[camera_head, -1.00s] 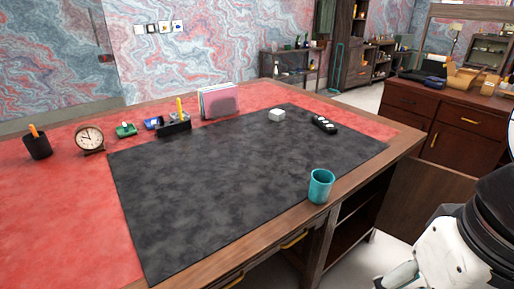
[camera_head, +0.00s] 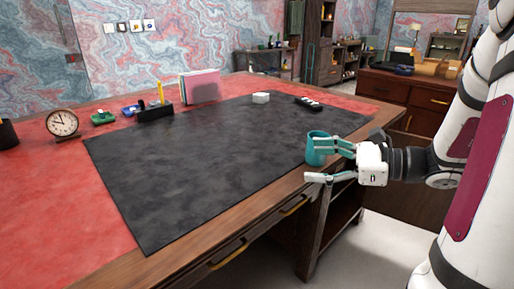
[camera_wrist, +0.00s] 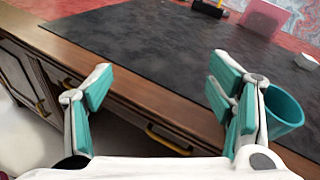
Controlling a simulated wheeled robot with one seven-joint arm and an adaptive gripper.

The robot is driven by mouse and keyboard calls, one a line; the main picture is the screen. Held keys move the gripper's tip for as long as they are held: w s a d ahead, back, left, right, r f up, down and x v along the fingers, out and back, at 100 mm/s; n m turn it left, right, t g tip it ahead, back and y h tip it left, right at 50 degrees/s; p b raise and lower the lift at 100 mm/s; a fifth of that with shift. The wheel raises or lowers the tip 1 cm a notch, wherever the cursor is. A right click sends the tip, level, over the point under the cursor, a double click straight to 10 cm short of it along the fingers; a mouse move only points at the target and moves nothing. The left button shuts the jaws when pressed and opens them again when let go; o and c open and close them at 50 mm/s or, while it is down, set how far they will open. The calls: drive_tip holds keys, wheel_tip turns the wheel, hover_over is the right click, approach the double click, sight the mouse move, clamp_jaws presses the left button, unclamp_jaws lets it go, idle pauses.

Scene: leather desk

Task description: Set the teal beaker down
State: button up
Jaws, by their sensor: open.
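The teal beaker (camera_head: 314,157) stands upright at the desk's near right edge, by the border of the dark mat. My gripper (camera_head: 312,163) reaches in from the right with its fingers spread. One finger passes in front of the beaker and hides part of it; the other is nearer the camera, over the wooden edge. In the wrist view the beaker (camera_wrist: 285,112) is to the right of the right finger, outside the gap between the fingers (camera_wrist: 160,82). That gap holds nothing. I cannot tell whether the right finger touches the beaker.
The dark mat (camera_head: 200,155) is mostly bare, with a white block (camera_head: 261,98) and a black item (camera_head: 308,103) towards its far right. A clock (camera_head: 62,123), a pen holder (camera_head: 155,112) and a pink file rack (camera_head: 202,87) stand along the back left.

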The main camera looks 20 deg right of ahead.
drive_tip(key=d+f+m+t+h+b, duration=0.1)
drive_tip(key=d+f+m+t+h, duration=0.2)
drive_tip(key=d, duration=0.4)
drive_tip(key=d+f+m+t+h+b, duration=0.1)
drive_tip(key=d+f+m+t, duration=0.1)
drive_tip(key=d+m, duration=0.3)
drive_tip(key=shift+n+h, duration=0.4)
drive_tip(key=shift+w+d+b+x, duration=0.1)
drive_tip(key=shift+d+b+x, duration=0.4)
drive_tip(key=shift+x, duration=1.65)
drive_tip(key=shift+w+d+b+x, duration=0.15)
drive_tip(key=shift+b+x, duration=0.8)
drive_tip(key=shift+x, duration=1.2)
drive_tip(key=shift+w+d+b+x, duration=0.1)
drive_tip(key=shift+d+b+x, duration=0.4)
drive_tip(key=shift+x, duration=1.65)
drive_tip(key=shift+a+r, duration=0.2)
drive_tip(key=c, duration=1.5)
